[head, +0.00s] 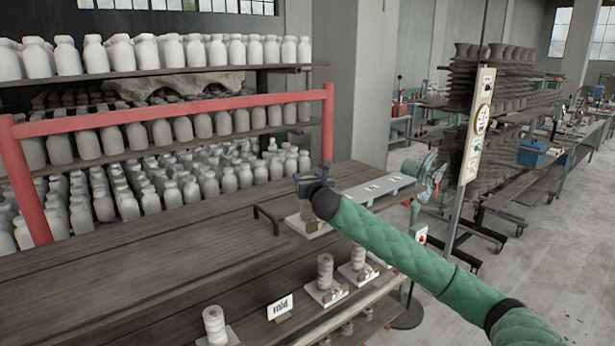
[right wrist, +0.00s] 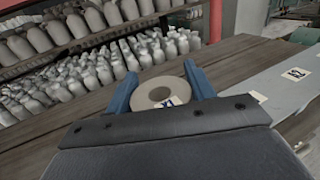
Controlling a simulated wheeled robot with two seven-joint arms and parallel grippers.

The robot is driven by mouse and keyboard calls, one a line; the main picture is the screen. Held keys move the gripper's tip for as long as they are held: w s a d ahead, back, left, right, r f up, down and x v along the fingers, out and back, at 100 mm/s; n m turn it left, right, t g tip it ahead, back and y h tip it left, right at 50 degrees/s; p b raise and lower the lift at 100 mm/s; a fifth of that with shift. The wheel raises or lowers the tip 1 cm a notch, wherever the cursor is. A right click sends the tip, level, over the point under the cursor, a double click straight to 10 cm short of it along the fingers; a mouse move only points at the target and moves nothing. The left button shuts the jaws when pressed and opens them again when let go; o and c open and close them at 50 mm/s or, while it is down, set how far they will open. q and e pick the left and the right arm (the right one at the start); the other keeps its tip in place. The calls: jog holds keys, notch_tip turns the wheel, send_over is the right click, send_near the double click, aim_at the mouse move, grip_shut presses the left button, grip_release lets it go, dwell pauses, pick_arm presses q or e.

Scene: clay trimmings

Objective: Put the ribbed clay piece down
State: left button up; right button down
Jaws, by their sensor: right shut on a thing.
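My right gripper (head: 314,182) is over the wooden table, its arm reaching in from the right. In the right wrist view its two blue fingers stand on either side of a round pale clay piece (right wrist: 158,92) with a hole in its top, and it is shut on this piece. In the head view the clay piece (head: 306,209) shows below the gripper, partly hidden, above a white tile (head: 310,231) with a small brown block. I cannot tell whether it touches the tile. My left gripper is not in view.
Similar ribbed pieces stand on white tiles along the front edge, at the middle (head: 325,270), right (head: 358,258) and front (head: 214,324). A small sign (head: 280,307) and a black bent stand (head: 266,214) are nearby. A grey labelled strip (head: 378,188) lies behind. The table's left is clear.

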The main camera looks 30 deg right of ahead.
jog(key=c, duration=0.5)
grip_release()
jog(key=shift+f, duration=0.1)
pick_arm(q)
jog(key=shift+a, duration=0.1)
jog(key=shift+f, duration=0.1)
pick_arm(e)
jog(key=shift+s, duration=0.1)
jog(key=shift+s+a+f+b, duration=0.1)
jog(key=shift+s+b, duration=0.15)
jog(key=shift+b, duration=0.05)
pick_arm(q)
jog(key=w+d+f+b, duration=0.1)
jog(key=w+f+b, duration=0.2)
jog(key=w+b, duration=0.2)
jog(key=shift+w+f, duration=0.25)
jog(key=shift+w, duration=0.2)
pick_arm(e)
jog(key=shift+r+v, duration=0.15)
jog(key=shift+v, duration=2.7)
jog(key=shift+r+v, duration=0.1)
jog(key=shift+v, duration=2.75)
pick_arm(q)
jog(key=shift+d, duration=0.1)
